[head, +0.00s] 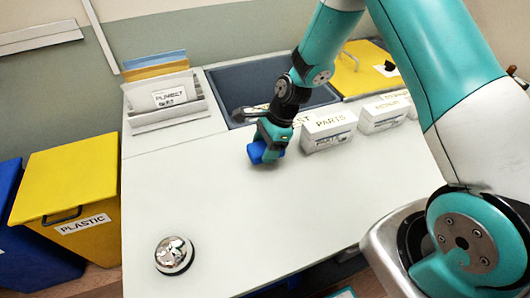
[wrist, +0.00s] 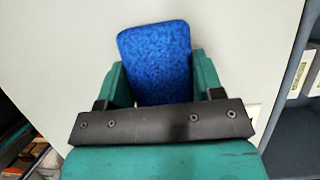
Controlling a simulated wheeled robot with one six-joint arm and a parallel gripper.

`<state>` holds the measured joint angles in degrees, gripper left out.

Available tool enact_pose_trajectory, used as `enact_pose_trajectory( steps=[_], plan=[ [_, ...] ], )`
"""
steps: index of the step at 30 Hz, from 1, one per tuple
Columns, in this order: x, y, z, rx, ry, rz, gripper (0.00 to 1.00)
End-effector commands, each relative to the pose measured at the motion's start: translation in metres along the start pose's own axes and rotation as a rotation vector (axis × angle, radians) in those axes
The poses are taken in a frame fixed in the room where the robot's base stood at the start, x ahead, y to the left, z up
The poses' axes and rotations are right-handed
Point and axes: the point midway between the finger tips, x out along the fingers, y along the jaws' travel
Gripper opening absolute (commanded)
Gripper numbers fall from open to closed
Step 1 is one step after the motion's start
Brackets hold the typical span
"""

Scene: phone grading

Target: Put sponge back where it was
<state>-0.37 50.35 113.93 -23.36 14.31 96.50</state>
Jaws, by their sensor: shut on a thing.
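A blue sponge (head: 257,152) is held in my gripper (head: 270,148) over the back middle of the white table (head: 190,200). In the wrist view the sponge (wrist: 156,62) sits between the two green fingers of my gripper (wrist: 158,82), which are shut on it. The sponge sticks out beyond the fingertips. I cannot tell whether it touches the table or is a little above it.
White boxes (head: 329,130) stand right of my gripper, one marked PARIS. Behind is a dark basin (head: 235,85). A rack with papers (head: 170,110) is at the back left, a silver bell (head: 174,255) at the front left. A yellow PLASTIC bin (head: 75,180) is beside the table. The table's middle is clear.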

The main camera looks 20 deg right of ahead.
Motion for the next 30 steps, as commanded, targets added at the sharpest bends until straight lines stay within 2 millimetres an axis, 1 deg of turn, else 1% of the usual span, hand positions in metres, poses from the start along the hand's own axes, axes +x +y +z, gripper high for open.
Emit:
enact_pose_trajectory(
  steps=[1, 5, 16, 17, 18, 19, 20, 27, 30],
  plan=[
    [0.009, 0.000, -0.004, 0.002, 0.000, 0.003, 0.42],
    [0.021, 0.000, -0.009, 0.002, 0.000, 0.002, 0.42],
    [0.026, 0.000, -0.011, 0.000, 0.000, 0.001, 0.42],
    [0.025, 0.000, -0.010, 0.000, 0.000, 0.000, 0.68],
    [0.024, 0.000, -0.010, 0.000, 0.000, 0.000, 0.77],
    [0.024, 0.000, -0.010, 0.000, 0.000, 0.001, 0.84],
    [0.024, 0.000, -0.010, 0.000, 0.000, 0.001, 0.86],
    [0.024, 0.000, -0.010, 0.000, 0.000, 0.001, 0.86],
    [0.019, 0.000, -0.009, 0.001, 0.000, -0.001, 0.86]
  ],
)
